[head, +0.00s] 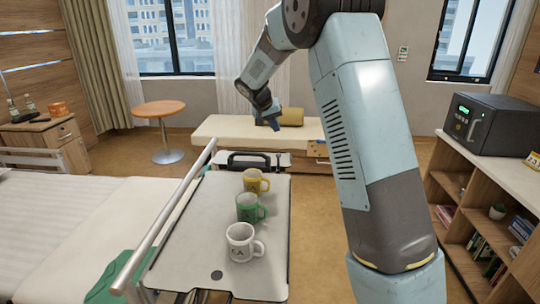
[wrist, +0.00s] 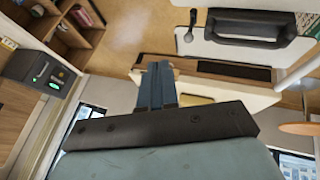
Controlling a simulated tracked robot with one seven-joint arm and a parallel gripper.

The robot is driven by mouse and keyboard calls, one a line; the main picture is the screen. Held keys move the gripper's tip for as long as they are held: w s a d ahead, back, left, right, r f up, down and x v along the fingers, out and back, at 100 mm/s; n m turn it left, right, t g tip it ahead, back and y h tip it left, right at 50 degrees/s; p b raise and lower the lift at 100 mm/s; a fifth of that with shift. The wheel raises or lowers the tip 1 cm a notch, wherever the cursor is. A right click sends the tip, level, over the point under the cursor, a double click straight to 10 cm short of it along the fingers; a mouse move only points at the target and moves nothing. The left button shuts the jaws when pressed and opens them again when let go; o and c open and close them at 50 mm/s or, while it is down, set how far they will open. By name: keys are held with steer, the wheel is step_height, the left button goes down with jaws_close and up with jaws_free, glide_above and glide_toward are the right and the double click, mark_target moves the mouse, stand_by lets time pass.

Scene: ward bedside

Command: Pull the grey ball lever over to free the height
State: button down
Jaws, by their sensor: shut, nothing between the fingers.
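The grey ball lever (wrist: 188,37) shows in the wrist view at the upper middle, a small round knob on a short stem against a pale panel. It sits left of a black handle (wrist: 255,25) there. I cannot make the lever out clearly in the head view. My gripper (head: 262,124) is beyond the far end of the overbed table (head: 195,245) in the head view. In the wrist view its blue fingers (wrist: 158,66) are together with nothing between them. They are below and left of the lever, apart from it.
Yellow (head: 254,182), green (head: 247,209) and white (head: 240,243) mugs stand on the table. The bed (head: 70,215) with its rail is at left. A bench with a tan bolster (head: 292,117) lies behind. A shelf unit with a black safe (head: 495,125) is at right.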

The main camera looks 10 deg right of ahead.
steer(key=h, duration=0.1)
glide_toward(278, 162)
steer(key=w+f, duration=0.1)
steer(key=w+d+f, duration=0.1)
steer(key=w+f, duration=0.1)
steer(key=shift+w+d+f, duration=0.1)
stand_by(0.3)
